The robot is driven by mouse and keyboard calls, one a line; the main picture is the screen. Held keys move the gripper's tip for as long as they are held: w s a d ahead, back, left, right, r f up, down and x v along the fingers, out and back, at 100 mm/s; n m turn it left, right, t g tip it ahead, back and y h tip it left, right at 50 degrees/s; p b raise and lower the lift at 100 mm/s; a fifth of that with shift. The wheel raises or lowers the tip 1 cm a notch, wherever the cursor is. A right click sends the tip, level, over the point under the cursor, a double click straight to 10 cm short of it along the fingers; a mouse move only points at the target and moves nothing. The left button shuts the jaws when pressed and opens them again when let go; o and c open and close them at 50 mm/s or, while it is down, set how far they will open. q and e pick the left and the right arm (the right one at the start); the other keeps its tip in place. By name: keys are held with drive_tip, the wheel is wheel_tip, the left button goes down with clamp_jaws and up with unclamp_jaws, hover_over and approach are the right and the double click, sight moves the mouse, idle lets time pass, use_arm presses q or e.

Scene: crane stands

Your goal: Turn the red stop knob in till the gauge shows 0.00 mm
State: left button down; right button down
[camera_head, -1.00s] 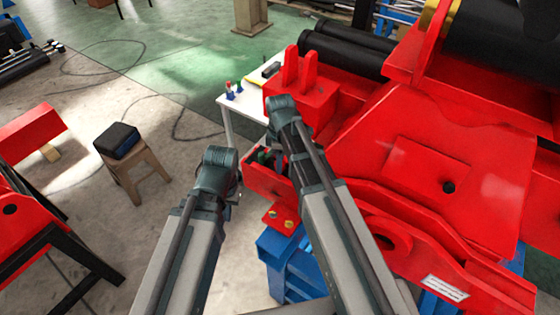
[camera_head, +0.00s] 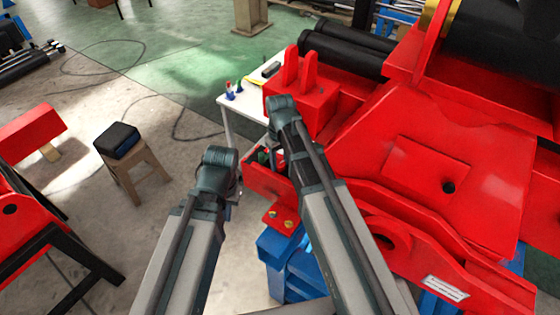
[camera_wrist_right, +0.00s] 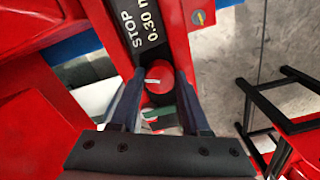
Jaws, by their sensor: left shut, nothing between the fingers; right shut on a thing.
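The red stop knob (camera_wrist_right: 155,80), with a white mark on its face, sits between the fingers of my right gripper (camera_wrist_right: 160,84) in the right wrist view. That gripper is shut on the knob. Just beyond it, a black gauge display (camera_wrist_right: 146,28) reads STOP and 0.30, with the unit cut off by the frame's top edge. In the head view my right arm hides the knob and the display. My left gripper (camera_head: 237,190) is shut and empty, left of the red machine and apart from it; its fingers are mostly hidden behind my wrist.
The large red crane part (camera_head: 400,190) fills the right side, resting on a blue stand (camera_head: 285,265). A white table (camera_head: 238,112) with small items stands behind my arms.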

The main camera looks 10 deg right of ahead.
drive_tip(key=m, duration=0.5)
drive_tip(key=shift+m, duration=0.3)
drive_tip(key=m, duration=0.5)
drive_tip(key=shift+m, duration=0.4)
drive_tip(key=shift+c, duration=1.9)
unclamp_jaws()
